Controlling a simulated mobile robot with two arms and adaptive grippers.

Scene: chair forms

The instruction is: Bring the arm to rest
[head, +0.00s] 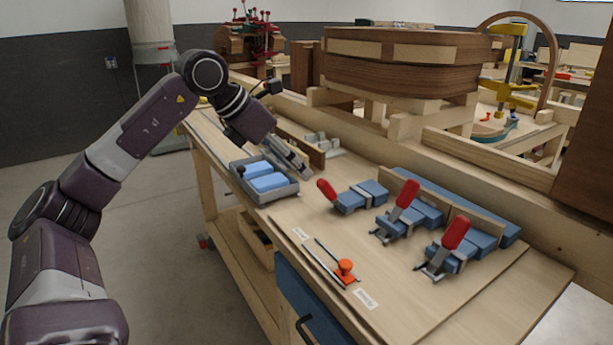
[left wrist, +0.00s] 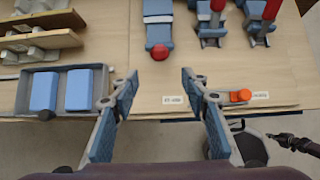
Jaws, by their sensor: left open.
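My left arm comes in from the left in the head view. It is raised and bent over the workbench (head: 430,315). My left gripper (head: 292,158) is open and empty, above the bench near the grey tray (head: 292,189). In the left wrist view my left gripper (left wrist: 158,84) shows two spread fingers with bare bench top between them. The tray, also in the left wrist view (left wrist: 62,69), holds two blue blocks (left wrist: 79,90) and lies left of the fingers.
Red-handled toggle clamps (head: 452,238) on blue blocks stand on the bench's right part. An orange-knobbed tool (head: 345,268) lies near the front edge. A large curved wooden form (head: 400,70) stands behind. Open floor (head: 160,260) lies left of the bench.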

